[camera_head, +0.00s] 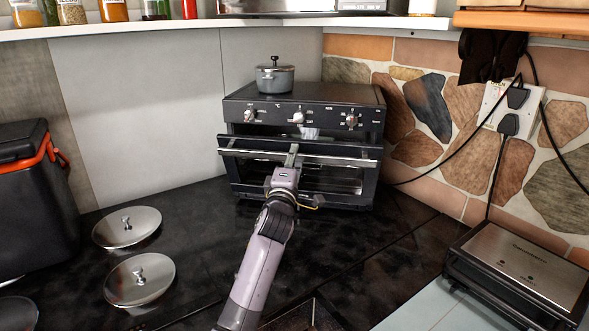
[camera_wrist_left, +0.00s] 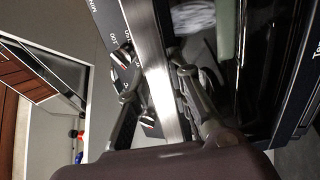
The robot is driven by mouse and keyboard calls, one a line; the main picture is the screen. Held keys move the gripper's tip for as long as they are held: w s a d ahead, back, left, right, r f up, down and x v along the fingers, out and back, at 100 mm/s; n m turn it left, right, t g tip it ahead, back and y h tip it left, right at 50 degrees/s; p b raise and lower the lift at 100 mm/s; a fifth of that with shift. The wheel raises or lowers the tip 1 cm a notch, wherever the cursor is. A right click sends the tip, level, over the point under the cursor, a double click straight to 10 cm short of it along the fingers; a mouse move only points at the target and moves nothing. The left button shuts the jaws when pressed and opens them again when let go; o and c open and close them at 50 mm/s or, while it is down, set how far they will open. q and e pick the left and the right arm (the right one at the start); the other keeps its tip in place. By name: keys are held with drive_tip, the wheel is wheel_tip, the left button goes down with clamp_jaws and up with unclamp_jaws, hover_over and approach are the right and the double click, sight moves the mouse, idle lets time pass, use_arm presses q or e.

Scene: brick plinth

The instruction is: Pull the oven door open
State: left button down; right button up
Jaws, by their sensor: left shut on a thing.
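The black toaster oven (camera_head: 350,93) stands at the back of the counter, with three knobs on its front. A steel handle bar (camera_head: 245,153) runs across the door's top. My left gripper (camera_head: 291,156) reaches the bar near its middle and is shut on it. In the left wrist view the handle bar (camera_wrist_left: 170,95) passes between the fingers of my left gripper (camera_wrist_left: 157,78). My right gripper is not in view.
A small grey pot (camera_head: 275,79) stands on the oven. Two steel lids (camera_head: 127,227) (camera_head: 140,280) lie at left, near a black bin (camera_head: 35,195). A contact grill (camera_head: 520,265) sits at right. The dark counter before the oven is mostly clear.

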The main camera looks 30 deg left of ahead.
use_arm(q)
drive_tip(key=s+d+f+b, duration=0.1)
drive_tip(key=s+f+b, duration=0.1)
drive_tip(key=s+f, duration=0.2)
drive_tip(key=s+d+f+b, duration=0.2)
drive_tip(key=s+f+b, duration=0.1)
drive_tip(key=f, duration=0.6)
drive_tip(key=shift+b+v, duration=0.35)
drive_tip(key=shift+v, duration=0.6)
drive_tip(key=shift+r, duration=0.1)
drive_tip(key=c, duration=1.4)
unclamp_jaws()
drive_tip(key=shift+c, duration=0.2)
drive_tip(key=shift+r, duration=0.2)
